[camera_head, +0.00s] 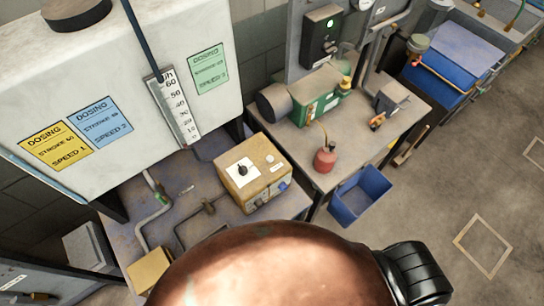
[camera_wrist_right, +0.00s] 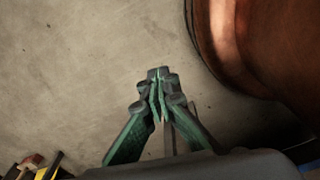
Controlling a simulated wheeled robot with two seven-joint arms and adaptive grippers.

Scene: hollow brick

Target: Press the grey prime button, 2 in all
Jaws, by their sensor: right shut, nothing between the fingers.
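A tan box (camera_head: 252,178) stands on the bench left of centre in the head view. Its top carries a black knob on a white plate (camera_head: 242,170) and a small round light-grey button (camera_head: 270,158), which looks like the prime button. Whether it is pressed is too small to tell. My right gripper (camera_wrist_right: 158,76) shows in the right wrist view, its green-sided fingers together and empty, over bare floor. It touches neither box nor button there. Neither gripper shows in the head view, and my left gripper is in no view.
A large white tank (camera_head: 120,75) with dosing cards and a level scale stands behind the box. A green pump (camera_head: 316,98) and a small red container (camera_head: 325,159) are on the bench to the right. A blue bin (camera_head: 360,195) is on the floor. Open floor lies at the right.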

